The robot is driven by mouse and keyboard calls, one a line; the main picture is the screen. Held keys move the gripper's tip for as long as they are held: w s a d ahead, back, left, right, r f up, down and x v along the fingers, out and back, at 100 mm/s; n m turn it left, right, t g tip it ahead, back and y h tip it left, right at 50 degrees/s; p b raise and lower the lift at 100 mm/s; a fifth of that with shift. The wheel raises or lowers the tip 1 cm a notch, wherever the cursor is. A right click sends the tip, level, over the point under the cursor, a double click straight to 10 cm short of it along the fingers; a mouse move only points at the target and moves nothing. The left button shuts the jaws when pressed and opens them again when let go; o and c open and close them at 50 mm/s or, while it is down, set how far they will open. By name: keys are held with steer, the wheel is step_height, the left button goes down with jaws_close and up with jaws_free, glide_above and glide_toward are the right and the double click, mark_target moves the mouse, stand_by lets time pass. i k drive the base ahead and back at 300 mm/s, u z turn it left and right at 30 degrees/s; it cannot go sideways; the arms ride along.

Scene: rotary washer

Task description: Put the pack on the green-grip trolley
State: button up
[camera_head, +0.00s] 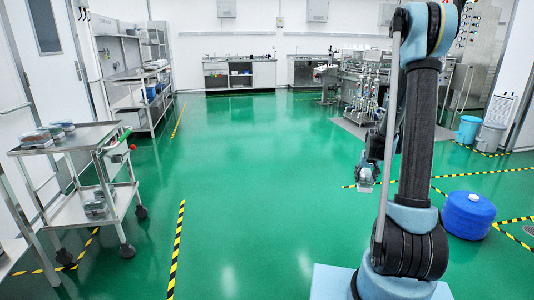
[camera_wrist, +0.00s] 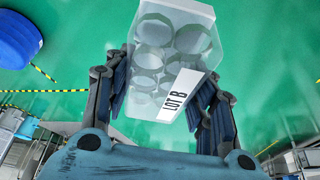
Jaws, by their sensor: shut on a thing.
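In the head view my gripper (camera_head: 367,168) hangs left of my arm and holds the pack (camera_head: 365,186) above the floor. A steel trolley (camera_head: 75,140) stands at the left, with a greenish handle (camera_head: 125,134) at its right end.
Part of another metal frame (camera_head: 14,250) shows at the lower left edge. A blue drum (camera_head: 468,215) stands on the floor at right. Steel shelving (camera_head: 140,90) lines the left wall, and process equipment (camera_head: 362,85) stands at the back right. The green floor between is clear.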

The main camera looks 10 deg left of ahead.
mark_target(90, 135)
steer(key=u, duration=0.35)
steer(key=i, duration=0.85)
steer(key=u, duration=1.2)
steer(key=i, duration=0.95)
steer(key=u, duration=0.6)
